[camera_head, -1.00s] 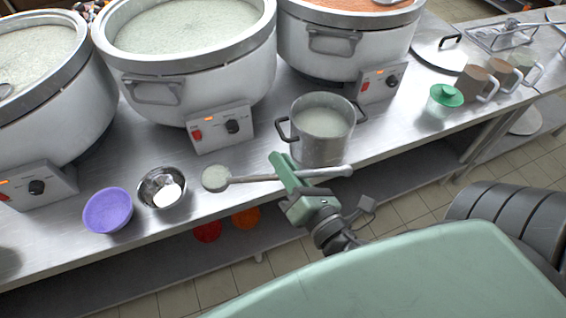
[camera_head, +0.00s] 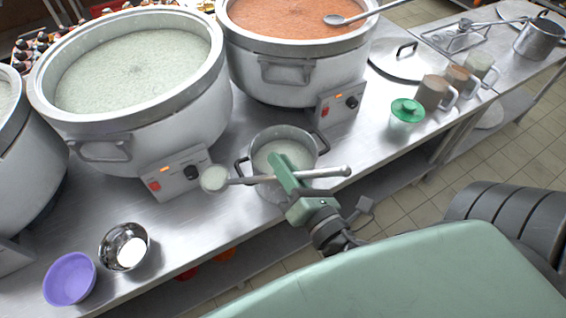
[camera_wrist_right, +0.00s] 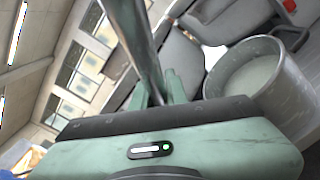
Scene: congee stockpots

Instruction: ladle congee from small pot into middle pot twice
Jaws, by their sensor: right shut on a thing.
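My right gripper (camera_head: 280,172) is shut on the handle of a metal ladle (camera_head: 325,172); the handle also runs between the fingers in the right wrist view (camera_wrist_right: 148,60). The ladle is about level, its round bowl at the left end filled with pale congee (camera_head: 214,178). The handle passes in front of the small pot (camera_head: 270,194), which holds white congee and also shows in the right wrist view (camera_wrist_right: 290,88). The ladle bowl appears before the control box of the middle pot (camera_head: 188,112), a large stockpot of white congee. My left gripper is out of view.
A pot of orange congee (camera_head: 290,82) stands behind the small pot. A steel bowl (camera_head: 112,245) and purple bowl (camera_head: 70,280) are at front left. Bare counter lies between.

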